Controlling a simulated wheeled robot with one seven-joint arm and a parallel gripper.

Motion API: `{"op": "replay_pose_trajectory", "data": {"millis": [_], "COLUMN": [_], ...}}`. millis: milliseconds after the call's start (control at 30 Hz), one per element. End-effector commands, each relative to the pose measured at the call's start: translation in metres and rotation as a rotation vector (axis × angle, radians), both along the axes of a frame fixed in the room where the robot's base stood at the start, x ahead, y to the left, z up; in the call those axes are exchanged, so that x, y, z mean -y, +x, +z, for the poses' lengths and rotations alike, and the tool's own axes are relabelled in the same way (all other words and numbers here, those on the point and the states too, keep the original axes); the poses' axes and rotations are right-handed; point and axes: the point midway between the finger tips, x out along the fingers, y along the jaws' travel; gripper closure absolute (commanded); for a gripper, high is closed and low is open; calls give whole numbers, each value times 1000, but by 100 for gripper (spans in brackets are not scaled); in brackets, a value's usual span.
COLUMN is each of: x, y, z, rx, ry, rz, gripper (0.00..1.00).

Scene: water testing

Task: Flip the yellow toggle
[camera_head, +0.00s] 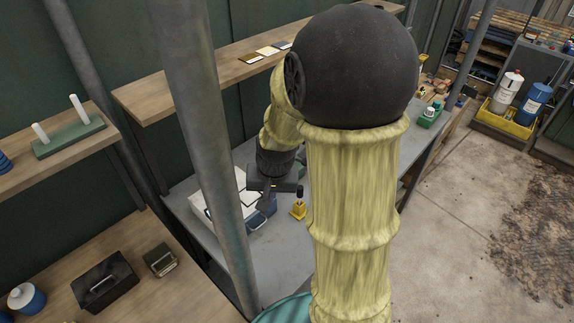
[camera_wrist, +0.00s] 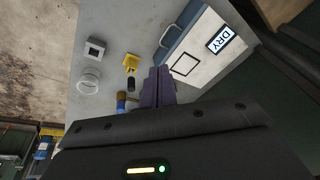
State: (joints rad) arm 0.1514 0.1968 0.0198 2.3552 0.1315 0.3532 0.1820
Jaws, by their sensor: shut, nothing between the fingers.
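The yellow toggle (camera_head: 299,210) stands on the grey workbench (camera_head: 277,245), with a small dark piece at its top. In the wrist view the yellow toggle (camera_wrist: 131,63) lies just left of my fingertips, with a dark stub beside it. My gripper (camera_wrist: 158,76) has its fingers together and empty. In the head view my gripper (camera_head: 265,194) is over the bench, left of the toggle and apart from it in the picture. My arm hides part of the bench. I cannot tell how high the fingertips are.
A blue-and-white case marked DRY (camera_wrist: 198,50) lies beside the fingers on the right in the wrist view. A round white-topped item (camera_wrist: 88,82), a grey square block (camera_wrist: 95,48) and a blue cylinder (camera_wrist: 121,101) are to the left. A metal post (camera_head: 205,130) stands before the bench.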

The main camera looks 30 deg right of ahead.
Motion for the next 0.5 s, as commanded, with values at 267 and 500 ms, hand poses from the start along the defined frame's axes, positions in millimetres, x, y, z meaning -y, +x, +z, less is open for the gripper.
{"op": "replay_pose_trajectory", "data": {"millis": [267, 500], "x": [104, 152], "y": [92, 118], "z": [-23, -41], "rx": [24, 46], "ry": [193, 284], "rz": [-639, -900], "gripper": [100, 100]}}
